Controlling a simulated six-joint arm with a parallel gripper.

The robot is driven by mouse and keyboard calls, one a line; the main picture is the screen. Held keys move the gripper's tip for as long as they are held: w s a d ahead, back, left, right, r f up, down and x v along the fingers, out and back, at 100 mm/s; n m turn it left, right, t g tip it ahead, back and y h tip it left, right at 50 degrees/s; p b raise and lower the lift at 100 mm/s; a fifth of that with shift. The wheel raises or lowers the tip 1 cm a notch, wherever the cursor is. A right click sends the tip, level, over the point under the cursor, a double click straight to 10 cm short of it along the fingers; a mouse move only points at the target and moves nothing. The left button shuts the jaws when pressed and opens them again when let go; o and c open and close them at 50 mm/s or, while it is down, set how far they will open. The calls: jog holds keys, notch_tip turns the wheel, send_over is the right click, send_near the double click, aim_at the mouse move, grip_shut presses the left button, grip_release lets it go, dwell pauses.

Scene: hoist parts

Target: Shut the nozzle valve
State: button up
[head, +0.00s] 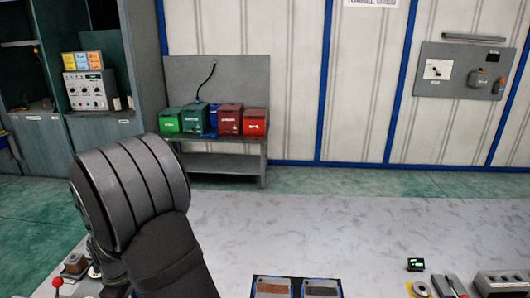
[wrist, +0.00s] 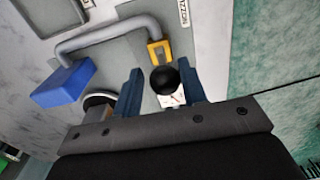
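In the wrist view, my gripper (wrist: 160,80) has its two dark blue fingers spread apart. A round black knob (wrist: 165,80) shows between them, with a gap on both sides. Below the knob is a small white plate with markings, partly covered. A grey panel (wrist: 215,35) carries a partly cut-off label (wrist: 184,12) reading like "NOZZLE". A bent grey pipe (wrist: 105,35) runs from a yellow fitting (wrist: 158,52) to a blue block (wrist: 64,86). The head view does not show my gripper; which part is the valve handle is not certain.
A round, dark-topped part (wrist: 98,102) sits beside the left finger. In the head view, a red-knobbed lever (head: 57,284) stands at the lower left and several small devices line the bottom right. The pale surface (head: 330,230) between is mostly clear. Coloured boxes (head: 212,120) stand on a far bench.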

jog(key=shift+w, duration=0.35)
jog(key=shift+w+f, duration=0.25)
jog(key=shift+w, duration=0.7)
jog(key=shift+o, duration=0.6)
notch_tip(320, 180, up, 8)
jog(key=shift+s, duration=0.2)
dwell(0.4)
jog(key=shift+w+f, duration=0.2)
jog(key=shift+f, duration=3.8)
